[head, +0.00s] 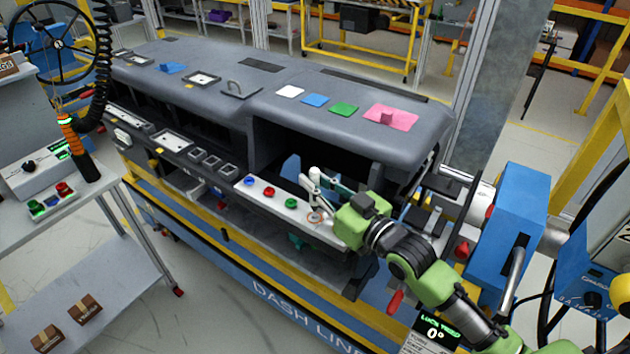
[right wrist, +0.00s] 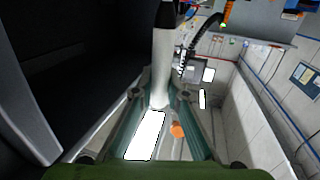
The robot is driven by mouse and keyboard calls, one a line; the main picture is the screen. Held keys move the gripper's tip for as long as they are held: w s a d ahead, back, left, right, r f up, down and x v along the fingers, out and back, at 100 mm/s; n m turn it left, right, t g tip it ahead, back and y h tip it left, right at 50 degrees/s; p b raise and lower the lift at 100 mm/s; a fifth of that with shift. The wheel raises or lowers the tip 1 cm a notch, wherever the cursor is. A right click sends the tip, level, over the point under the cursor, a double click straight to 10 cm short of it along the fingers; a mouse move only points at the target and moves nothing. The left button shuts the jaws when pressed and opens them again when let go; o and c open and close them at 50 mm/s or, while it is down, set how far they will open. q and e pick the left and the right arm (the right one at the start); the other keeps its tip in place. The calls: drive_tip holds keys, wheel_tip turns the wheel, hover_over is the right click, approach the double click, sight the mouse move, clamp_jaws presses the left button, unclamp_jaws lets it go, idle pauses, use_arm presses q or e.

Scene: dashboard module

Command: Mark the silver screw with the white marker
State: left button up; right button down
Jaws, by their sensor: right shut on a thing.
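My right gripper (head: 320,184) is shut on the white marker (head: 314,178) in front of the dashboard's right-hand opening. The marker also shows in the right wrist view (right wrist: 161,72), white with a dark end, between the green fingers (right wrist: 160,98). In the head view the marker stands near upright above the right part of a pale strip. A small round spot with a copper-coloured rim (head: 316,217) lies on the strip just below it. I cannot tell whether this is the silver screw, or whether the marker touches it. My left gripper is not in view.
The pale strip (head: 260,193) carries blue, red and green buttons left of the marker. The grey dashboard (head: 225,60) overhangs the strip, with coloured squares and a pink pad (head: 405,120) on top. A blue machine (head: 515,215) stands close to my right arm.

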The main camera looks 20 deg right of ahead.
sight(315, 171)
drive_tip(key=shift+f, duration=0.35)
idle(0.5)
drive_tip(key=shift+r+p, duration=2.35)
drive_tip(key=shift+r, duration=0.25)
drive_tip(key=shift+f, duration=0.1)
